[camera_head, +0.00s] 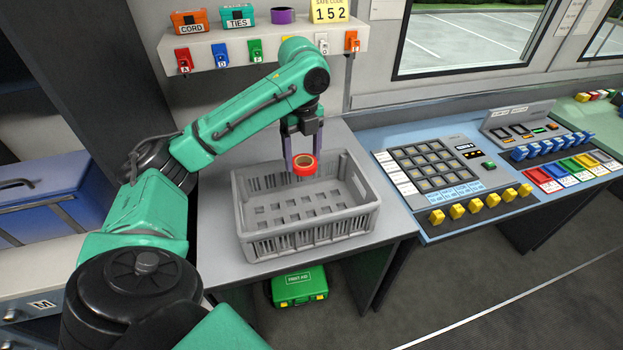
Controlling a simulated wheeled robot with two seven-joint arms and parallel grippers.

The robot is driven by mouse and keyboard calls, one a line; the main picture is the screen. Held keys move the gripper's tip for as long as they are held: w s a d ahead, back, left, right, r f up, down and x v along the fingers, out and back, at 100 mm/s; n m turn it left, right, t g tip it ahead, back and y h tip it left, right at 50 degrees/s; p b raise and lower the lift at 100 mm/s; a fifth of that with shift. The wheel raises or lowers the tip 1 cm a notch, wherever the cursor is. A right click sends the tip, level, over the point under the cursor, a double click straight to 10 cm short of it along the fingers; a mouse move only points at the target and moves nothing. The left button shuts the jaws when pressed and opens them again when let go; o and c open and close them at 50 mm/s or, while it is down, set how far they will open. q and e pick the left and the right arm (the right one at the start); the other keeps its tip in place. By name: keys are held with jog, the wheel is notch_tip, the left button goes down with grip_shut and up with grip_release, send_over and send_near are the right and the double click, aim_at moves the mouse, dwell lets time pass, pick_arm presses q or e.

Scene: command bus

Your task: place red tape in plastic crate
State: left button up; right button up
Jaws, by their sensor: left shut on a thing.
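My left gripper (303,158) points down over the grey plastic crate (314,233) and is shut on the red tape (305,170). The tape is a small red ring with a tan core, held between the fingertips. It appears within the crate's outline, toward its back; its exact height over the crate floor is hard to tell. The crate has slotted walls, stands on a grey table and looks empty. My right gripper is not in view.
A shelf (263,47) behind holds an orange CORD box (190,21), a teal TIES box (238,17) and a purple tape roll (283,15). A blue control console (450,180) stands right of the crate. A green first aid case (300,286) sits below the table.

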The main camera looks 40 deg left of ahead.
pick_arm(q)
send_over(302, 213)
notch_tip(302, 213, down, 5)
notch_tip(302, 213, down, 11)
jog(key=shift+d+f+p, duration=0.1)
jog(key=shift+p, duration=1.1)
jog(key=shift+f, duration=0.1)
jog(key=o, duration=1.3)
jog(key=shift+f, duration=0.1)
notch_tip(302, 213, up, 12)
jog(key=shift+r+b, duration=0.1)
jog(key=shift+b, duration=0.75)
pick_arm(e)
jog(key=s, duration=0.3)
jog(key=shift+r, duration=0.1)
